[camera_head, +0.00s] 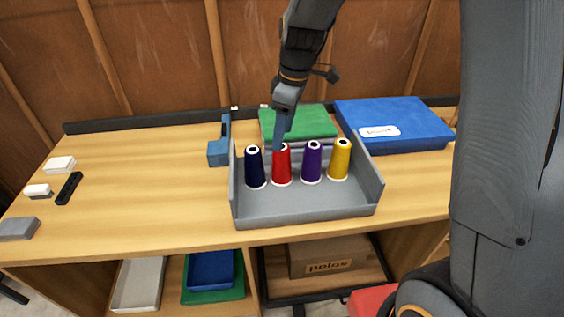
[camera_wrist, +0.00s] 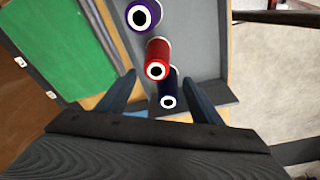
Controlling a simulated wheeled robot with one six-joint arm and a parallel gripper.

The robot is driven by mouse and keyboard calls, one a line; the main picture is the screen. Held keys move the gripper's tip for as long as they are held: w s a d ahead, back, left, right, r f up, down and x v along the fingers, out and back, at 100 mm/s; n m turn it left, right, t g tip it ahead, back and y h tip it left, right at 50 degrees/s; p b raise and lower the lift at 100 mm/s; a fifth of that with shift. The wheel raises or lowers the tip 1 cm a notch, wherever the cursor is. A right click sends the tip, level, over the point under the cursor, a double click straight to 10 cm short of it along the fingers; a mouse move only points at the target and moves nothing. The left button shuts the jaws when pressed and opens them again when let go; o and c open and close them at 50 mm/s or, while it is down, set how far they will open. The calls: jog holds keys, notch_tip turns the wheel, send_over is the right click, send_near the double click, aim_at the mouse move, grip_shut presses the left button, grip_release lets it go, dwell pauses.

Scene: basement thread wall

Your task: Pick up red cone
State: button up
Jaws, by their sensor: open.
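The red cone (camera_head: 281,166) stands upright in a grey tray (camera_head: 300,209), second from the left in a row of thread cones. A navy cone (camera_head: 255,168) stands to its left and a purple cone (camera_head: 312,163) to its right. My gripper (camera_head: 281,143) comes down from above, just behind the top of the red cone. In the wrist view the red cone (camera_wrist: 158,62) is beyond and between the open fingers of my gripper (camera_wrist: 162,78). The navy cone (camera_wrist: 168,88) also shows between the fingers there. Nothing is held.
A yellow cone (camera_head: 339,160) stands at the row's right end. Raised tray sides flank the row. A green box (camera_head: 310,118) and a blue box (camera_head: 395,122) lie behind, and a blue tool (camera_head: 219,145) stands to the left. The tray's front floor is empty.

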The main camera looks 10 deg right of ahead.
aim_at(281, 164)
notch_tip(281, 164, down, 8)
jog(key=w+p, duration=0.1)
jog(key=p, duration=0.1)
jog(key=shift+a+r, duration=0.2)
grip_shut()
dwell(0.4)
